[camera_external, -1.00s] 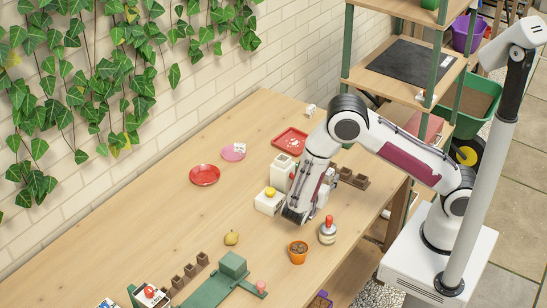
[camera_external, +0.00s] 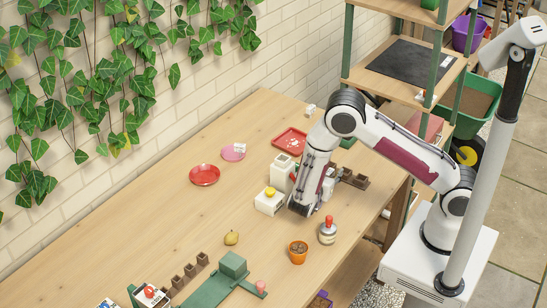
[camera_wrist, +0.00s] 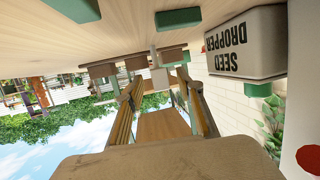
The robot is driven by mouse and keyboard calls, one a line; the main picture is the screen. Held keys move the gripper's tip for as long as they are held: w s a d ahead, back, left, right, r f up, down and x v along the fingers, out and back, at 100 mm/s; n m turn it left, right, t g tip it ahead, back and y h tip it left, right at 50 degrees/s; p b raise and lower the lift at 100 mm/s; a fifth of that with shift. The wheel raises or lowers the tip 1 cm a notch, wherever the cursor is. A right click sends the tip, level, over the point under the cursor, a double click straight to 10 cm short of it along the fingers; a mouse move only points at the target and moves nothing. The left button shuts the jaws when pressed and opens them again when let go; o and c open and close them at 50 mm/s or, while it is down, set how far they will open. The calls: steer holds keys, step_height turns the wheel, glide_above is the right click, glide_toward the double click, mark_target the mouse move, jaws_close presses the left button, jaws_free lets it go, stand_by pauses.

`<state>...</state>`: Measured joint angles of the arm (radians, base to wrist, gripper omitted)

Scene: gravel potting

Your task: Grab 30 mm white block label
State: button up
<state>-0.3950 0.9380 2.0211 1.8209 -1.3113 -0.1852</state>
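Several small white blocks show in the external view, and I cannot tell which one is the 30 mm label. One white block (camera_external: 310,110) stands near the table's back edge. Another white piece (camera_external: 239,148) sits on the pink plate. My gripper (camera_external: 299,209) points down low over the table, between the white box with a yellow top and the red-topped jar. In the wrist view the fingers of my gripper (camera_wrist: 160,82) are spread apart, with no held object visible between them. A small pale upright piece (camera_wrist: 154,56) shows beyond the fingertips, too small to identify.
The white seed dropper (camera_wrist: 245,45) stands close beside my gripper. A white box with a yellow top (camera_external: 269,203), a red-topped jar (camera_external: 327,233) and an orange pot (camera_external: 298,252) are near. Brown pots (camera_external: 353,179) stand behind the arm. The left table is mostly clear.

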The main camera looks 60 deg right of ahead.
jaws_close()
steer(key=shift+r, duration=0.1)
steer(key=shift+r, duration=4.95)
